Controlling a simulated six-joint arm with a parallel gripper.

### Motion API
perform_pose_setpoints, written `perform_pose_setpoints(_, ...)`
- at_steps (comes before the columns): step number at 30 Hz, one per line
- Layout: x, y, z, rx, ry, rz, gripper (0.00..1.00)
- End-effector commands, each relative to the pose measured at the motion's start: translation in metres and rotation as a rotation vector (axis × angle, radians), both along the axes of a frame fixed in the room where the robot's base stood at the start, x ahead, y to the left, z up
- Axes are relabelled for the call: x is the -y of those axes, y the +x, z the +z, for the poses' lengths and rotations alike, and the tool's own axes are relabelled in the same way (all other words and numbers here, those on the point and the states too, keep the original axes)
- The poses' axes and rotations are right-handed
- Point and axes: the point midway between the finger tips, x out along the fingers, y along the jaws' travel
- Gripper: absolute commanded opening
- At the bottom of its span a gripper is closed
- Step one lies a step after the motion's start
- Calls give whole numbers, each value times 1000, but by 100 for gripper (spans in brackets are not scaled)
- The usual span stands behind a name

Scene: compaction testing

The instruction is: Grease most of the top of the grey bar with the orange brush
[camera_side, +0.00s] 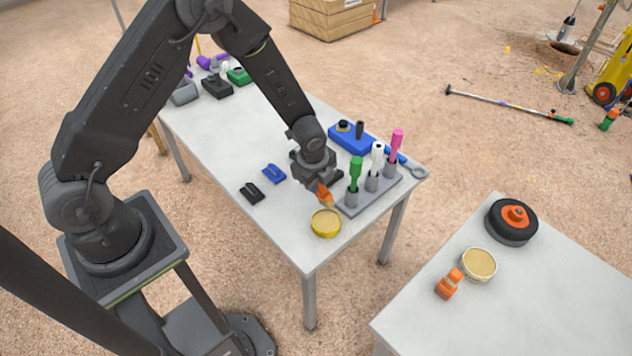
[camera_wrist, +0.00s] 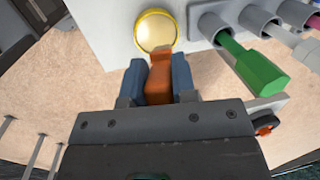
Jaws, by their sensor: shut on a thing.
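My gripper (camera_side: 318,183) is shut on the orange brush (camera_side: 325,194), which points down with its pale tip beside the far rim of an open yellow tin (camera_side: 326,224). In the wrist view the orange brush (camera_wrist: 159,85) sits between the blue fingers of my gripper (camera_wrist: 159,78), with the yellow tin (camera_wrist: 156,31) just beyond its end. I cannot tell whether the tip touches the tin. I cannot pick out the grey bar with certainty; a long grey holder (camera_side: 354,208) stands right of the brush.
The holder carries green (camera_side: 355,168), white (camera_side: 377,152) and pink (camera_side: 396,140) handled tools close to my gripper. A blue block (camera_side: 349,141) lies behind. Black (camera_side: 252,192) and blue (camera_side: 274,174) pieces lie left. Another table (camera_side: 560,290) holds a second tin (camera_side: 479,264).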

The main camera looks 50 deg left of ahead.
Motion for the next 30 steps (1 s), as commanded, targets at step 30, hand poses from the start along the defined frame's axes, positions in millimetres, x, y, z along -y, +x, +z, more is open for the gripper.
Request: perform_pose_setpoints(30,0,0,-55,1,-1,-1,1)
